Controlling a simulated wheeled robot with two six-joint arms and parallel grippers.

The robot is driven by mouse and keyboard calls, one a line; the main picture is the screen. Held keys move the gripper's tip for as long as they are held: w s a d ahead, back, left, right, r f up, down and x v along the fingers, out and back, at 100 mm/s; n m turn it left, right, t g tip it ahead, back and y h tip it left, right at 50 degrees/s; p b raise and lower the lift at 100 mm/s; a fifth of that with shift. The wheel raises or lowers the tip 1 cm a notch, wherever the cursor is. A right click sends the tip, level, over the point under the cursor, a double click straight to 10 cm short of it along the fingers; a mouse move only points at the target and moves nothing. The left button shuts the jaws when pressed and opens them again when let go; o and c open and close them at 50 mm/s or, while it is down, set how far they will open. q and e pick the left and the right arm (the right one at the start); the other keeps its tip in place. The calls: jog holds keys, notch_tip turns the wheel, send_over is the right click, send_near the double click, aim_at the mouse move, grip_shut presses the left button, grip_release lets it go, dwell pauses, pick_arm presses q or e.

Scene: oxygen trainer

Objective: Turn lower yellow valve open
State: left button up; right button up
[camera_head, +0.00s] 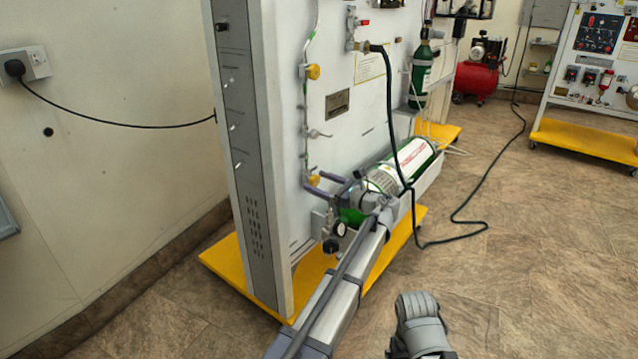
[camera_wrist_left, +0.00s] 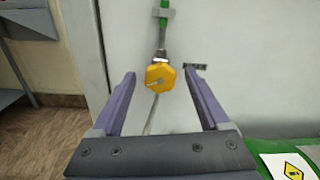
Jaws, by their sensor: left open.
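The lower yellow valve (camera_head: 313,181) is a small yellow knob on the thin pipe at the left of the light trainer panel. In the left wrist view the yellow valve (camera_wrist_left: 158,78) is an angular knob with a metal centre, under a green and grey pipe. My left gripper (camera_head: 311,179) is open, with its purple fingers reaching to the valve. In the left wrist view the left gripper (camera_wrist_left: 160,77) has one fingertip on each side of the knob, with visible gaps.
An upper yellow valve (camera_head: 313,72) sits higher on the same pipe. A green and white cylinder (camera_head: 413,158) lies right of my gripper, and a pressure gauge (camera_head: 340,229) is below it. A black hose (camera_head: 389,110) hangs in front of the panel. The floor at right is mostly clear.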

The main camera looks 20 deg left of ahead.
pick_arm(q)
jog(key=shift+a, duration=0.15)
jog(key=shift+c, duration=0.2)
grip_shut()
dwell(0.4)
